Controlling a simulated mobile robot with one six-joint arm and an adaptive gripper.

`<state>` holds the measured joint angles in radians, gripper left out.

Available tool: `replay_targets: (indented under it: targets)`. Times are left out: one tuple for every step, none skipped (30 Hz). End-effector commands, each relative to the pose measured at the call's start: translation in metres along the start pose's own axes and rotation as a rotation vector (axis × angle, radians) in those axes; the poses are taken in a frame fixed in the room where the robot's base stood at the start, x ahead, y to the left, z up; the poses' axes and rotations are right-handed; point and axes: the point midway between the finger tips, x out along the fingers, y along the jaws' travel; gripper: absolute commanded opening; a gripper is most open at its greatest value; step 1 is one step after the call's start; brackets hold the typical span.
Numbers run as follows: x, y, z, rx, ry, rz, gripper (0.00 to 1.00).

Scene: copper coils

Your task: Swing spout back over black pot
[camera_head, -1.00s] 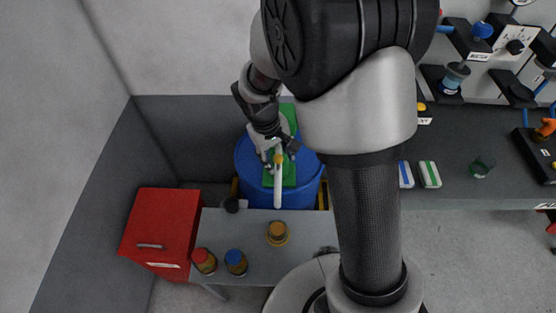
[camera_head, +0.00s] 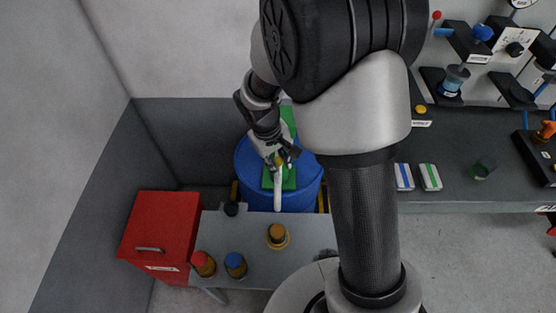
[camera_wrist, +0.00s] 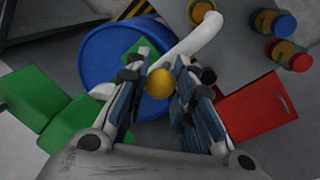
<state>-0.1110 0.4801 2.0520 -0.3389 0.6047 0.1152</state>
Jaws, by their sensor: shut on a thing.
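The white spout (camera_head: 277,192) lies above the blue drum and points toward the grey table in the head view. Its curved white tube also shows in the wrist view (camera_wrist: 195,38). A yellow knob (camera_wrist: 160,83) sits at its near end, between my fingers. My gripper (camera_head: 279,157) is shut on the spout at this knob. A small black pot (camera_head: 231,209) stands at the table's back left edge, left of the spout's free end. The spout's end is over the gap by the table's back edge, not above the pot.
The blue drum (camera_head: 246,165) with a green top stands behind the grey table (camera_head: 212,235). An amber jar (camera_head: 278,235), a red-capped jar (camera_head: 203,264) and a blue-capped jar (camera_head: 236,265) stand on the table. A red cabinet (camera_head: 157,225) is at the left.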

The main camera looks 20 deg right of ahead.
Motion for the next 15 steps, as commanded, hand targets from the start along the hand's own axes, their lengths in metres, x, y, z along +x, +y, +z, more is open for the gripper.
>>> replay_targets:
  targets:
    - [-0.0001, 0.0000, 0.0000, 0.000, 0.000, 0.000, 0.06]
    - [-0.0001, 0.0000, 0.0000, 0.000, 0.000, 0.000, 0.04]
    - [-0.0001, 0.0000, -0.0001, 0.000, 0.000, 0.000, 0.01]
    - [-0.0001, 0.0000, -0.0001, 0.000, 0.000, 0.000, 0.00]
    - [-0.0001, 0.0000, -0.0001, 0.000, 0.000, 0.000, 0.00]
    - [-0.0001, 0.0000, -0.0001, 0.000, 0.000, 0.000, 0.00]
    - [-0.0001, 0.0000, -0.0001, 0.000, 0.000, 0.000, 0.00]
    - [-0.0001, 0.0000, -0.0001, 0.000, 0.000, 0.000, 0.00]
    - [-0.0001, 0.0000, -0.0001, 0.000, 0.000, 0.000, 0.00]
    - [-0.0001, 0.0000, -0.0001, 0.000, 0.000, 0.000, 0.00]
    - [-0.0001, 0.0000, -0.0001, 0.000, 0.000, 0.000, 0.00]
    - [-0.0001, 0.0000, -0.0001, 0.000, 0.000, 0.000, 0.00]
    - [-0.0001, 0.0000, -0.0001, 0.000, 0.000, 0.000, 0.00]
    - [-0.0001, 0.0000, -0.0001, 0.000, 0.000, 0.000, 0.00]
    - [-0.0001, -0.0001, -0.0002, 0.001, 0.000, 0.000, 0.00]
